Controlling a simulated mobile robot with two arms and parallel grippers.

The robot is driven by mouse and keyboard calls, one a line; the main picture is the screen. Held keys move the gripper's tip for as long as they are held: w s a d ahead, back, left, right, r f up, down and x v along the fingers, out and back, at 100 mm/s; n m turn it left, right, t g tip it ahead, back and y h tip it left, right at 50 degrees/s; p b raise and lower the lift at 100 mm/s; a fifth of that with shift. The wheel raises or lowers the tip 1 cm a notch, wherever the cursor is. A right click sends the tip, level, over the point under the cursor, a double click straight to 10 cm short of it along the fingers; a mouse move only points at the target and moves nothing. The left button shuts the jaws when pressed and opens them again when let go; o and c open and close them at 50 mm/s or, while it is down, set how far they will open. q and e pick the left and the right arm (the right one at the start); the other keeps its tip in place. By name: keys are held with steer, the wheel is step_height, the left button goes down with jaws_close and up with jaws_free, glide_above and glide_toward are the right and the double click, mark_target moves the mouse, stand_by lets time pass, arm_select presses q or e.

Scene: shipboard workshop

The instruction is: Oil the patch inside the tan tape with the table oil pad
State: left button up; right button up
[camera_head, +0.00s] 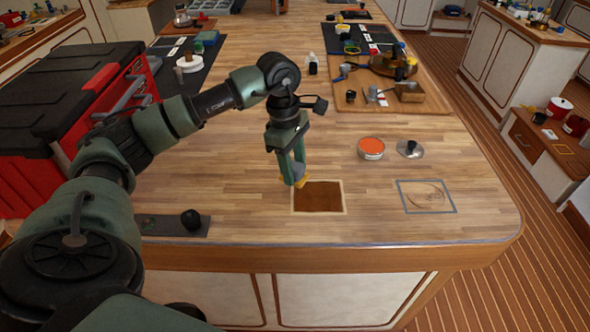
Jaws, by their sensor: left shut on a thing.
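The patch inside the tan tape (318,197) is a dark brown square near the front edge of the wooden bench. Its thin pale tape border runs around it. My left gripper (295,175) points down over the patch's back left corner. It is shut on a small yellow-orange pad (301,182), mostly hidden by the fingers. I cannot tell whether the pad touches the wood. My right gripper is not in view.
A blue-grey taped square (427,197) with a scribbled mark lies to the right. Behind it are an open orange tin (371,149) and a lid (410,149). A dark strip with a black knob (191,219) lies front left; a red toolbox (75,110) stands left.

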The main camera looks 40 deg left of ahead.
arm_select(q)
steer(key=shift+a+r+p, duration=0.2)
steer(key=shift+r+p, duration=0.2)
steer(key=shift+r, duration=0.55)
steer(key=shift+d+r, duration=0.1)
steer(key=shift+r, duration=0.3)
steer(key=shift+d, duration=0.1)
